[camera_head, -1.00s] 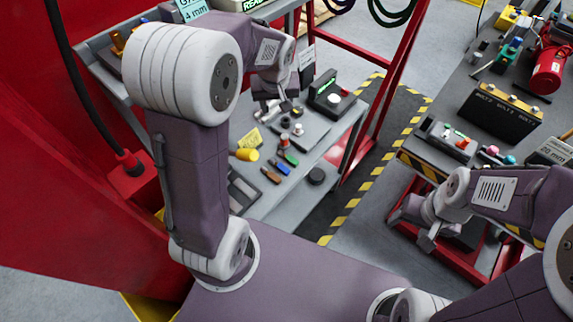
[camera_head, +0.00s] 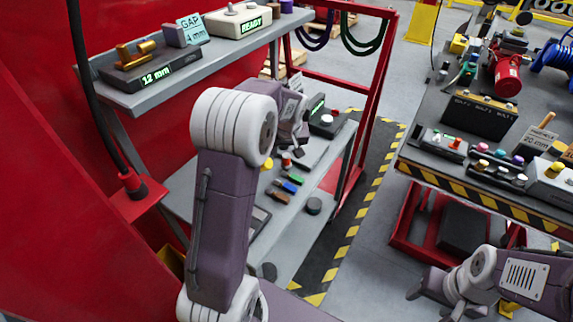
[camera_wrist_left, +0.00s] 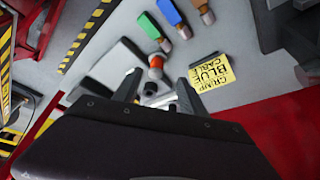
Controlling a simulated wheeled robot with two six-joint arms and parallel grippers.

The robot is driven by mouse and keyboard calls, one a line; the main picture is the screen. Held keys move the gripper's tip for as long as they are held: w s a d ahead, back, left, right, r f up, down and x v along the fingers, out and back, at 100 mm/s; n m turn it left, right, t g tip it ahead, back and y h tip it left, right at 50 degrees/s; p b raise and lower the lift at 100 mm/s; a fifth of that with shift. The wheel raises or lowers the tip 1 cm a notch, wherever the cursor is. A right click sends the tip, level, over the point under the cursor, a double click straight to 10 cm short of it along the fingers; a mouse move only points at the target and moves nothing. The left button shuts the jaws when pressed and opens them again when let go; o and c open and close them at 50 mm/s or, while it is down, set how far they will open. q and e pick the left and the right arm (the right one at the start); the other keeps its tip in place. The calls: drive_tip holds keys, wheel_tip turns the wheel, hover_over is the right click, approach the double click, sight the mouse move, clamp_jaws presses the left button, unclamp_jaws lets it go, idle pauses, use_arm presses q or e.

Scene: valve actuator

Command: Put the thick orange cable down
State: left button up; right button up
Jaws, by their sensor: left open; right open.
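I cannot tell which piece is the thick orange cable. My left gripper (camera_wrist_left: 160,92) is open above the shelf, with nothing seen held; it is partly hidden in the head view. My right gripper (camera_head: 430,298) is open and empty at lower right.
A yellow card reading "CRIMP BLUE CABLE" (camera_wrist_left: 212,73) lies by the left fingers. An upper shelf (camera_head: 205,65) overhangs the lower one at left. A striped-edge workbench (camera_head: 470,195) stands at right. The striped floor between them is clear.

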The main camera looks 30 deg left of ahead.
sight(287, 159)
use_arm(q)
drive_tip(key=x, duration=0.8)
drive_tip(key=shift+w+d+r, duration=0.1)
drive_tip(key=shift+w+d, duration=0.1)
drive_tip(key=shift+w, duration=0.15)
drive_tip(key=shift+s, duration=0.1)
clamp_jaws()
